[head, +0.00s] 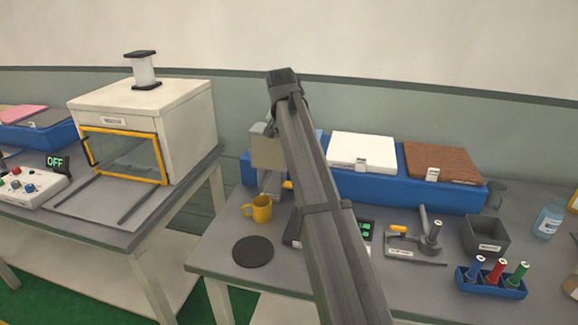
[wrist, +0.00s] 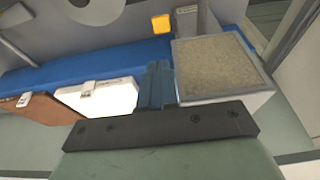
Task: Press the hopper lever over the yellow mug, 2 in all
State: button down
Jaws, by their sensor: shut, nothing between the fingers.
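The yellow mug (head: 261,209) stands on the right table in the head view, in front of the hopper (head: 268,152). My gripper (wrist: 158,72) is shut and empty beside the hopper, and the pad shows beyond the fingertips. Contact with the pad cannot be made out.
A blue bin (head: 360,188) with a white lid (head: 361,148) and a brown lid (head: 441,162) stands behind. A dark round mat (head: 253,251) lies in front of the mug. A tool stand (head: 415,245), grey box (head: 484,236) and blue rack (head: 490,285) stand to the right.

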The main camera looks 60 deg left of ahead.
send_over(290, 185)
notch_tip(290, 185, down, 11)
jog(key=shift+f, duration=1.2)
jog(key=shift+f, duration=1.3)
notch_tip(290, 185, up, 4)
jog(key=shift+r, duration=0.2)
jog(key=v, duration=1)
